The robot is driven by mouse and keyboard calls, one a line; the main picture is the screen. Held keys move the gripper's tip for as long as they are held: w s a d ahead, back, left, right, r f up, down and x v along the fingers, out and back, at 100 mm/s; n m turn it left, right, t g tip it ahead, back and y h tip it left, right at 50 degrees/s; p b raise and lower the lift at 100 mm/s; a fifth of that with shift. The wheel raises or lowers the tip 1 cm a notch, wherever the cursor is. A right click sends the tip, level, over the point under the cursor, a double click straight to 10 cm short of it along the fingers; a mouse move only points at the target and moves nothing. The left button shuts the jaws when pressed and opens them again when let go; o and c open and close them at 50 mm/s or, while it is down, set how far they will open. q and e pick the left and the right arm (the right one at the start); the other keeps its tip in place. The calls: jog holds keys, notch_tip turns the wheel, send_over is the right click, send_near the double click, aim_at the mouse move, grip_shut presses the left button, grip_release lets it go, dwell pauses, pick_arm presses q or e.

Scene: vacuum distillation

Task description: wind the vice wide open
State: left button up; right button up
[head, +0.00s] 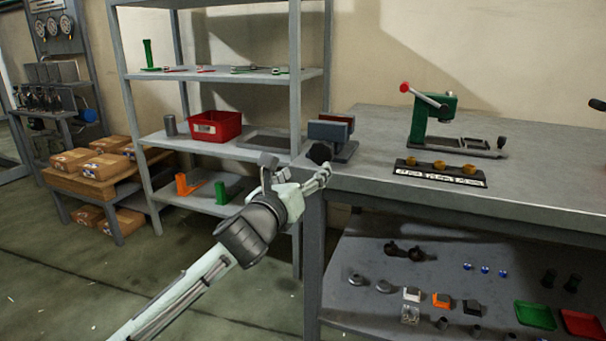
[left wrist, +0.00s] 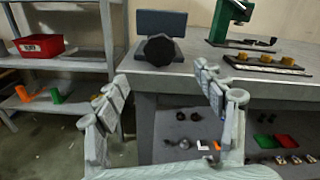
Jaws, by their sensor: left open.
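The vice (head: 328,131) stands at the left end of the grey workbench, with a blue-grey jaw in front and a reddish-brown one behind. How wide the gap between its jaws is, I cannot tell. Its black round knob (head: 319,153) faces the bench's front edge. In the left wrist view the knob (left wrist: 159,49) sits in front of the blue-grey jaw (left wrist: 162,23). My left gripper (head: 297,172) is open and empty, short of the knob and apart from it. Its spread fingers (left wrist: 165,95) frame the space below the knob in the wrist view. My right gripper is not seen.
A green press (head: 434,122) with a red-tipped lever and a black holder with brass-coloured cups (head: 440,174) stand right of the vice. A shelf unit with a red bin (head: 214,126) stands at left. The bench's lower shelf (head: 345,312) holds several small parts.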

aim_at(320, 156)
pick_arm(q)
jog(key=w+d+n, duration=0.1)
jog(key=w+n, duration=0.2)
jog(key=n, duration=0.8)
jog(key=w+d+n, duration=0.1)
jog(key=w+n, duration=0.3)
jog(key=n, duration=0.7)
jog(key=w+d+n, duration=0.1)
jog(key=w+n, duration=0.3)
jog(key=n, duration=0.6)
jog(key=shift+d+f+n, duration=0.1)
jog(key=shift+d+n, duration=0.2)
jog(key=shift+n, duration=0.1)
jog(key=shift+w, duration=0.25)
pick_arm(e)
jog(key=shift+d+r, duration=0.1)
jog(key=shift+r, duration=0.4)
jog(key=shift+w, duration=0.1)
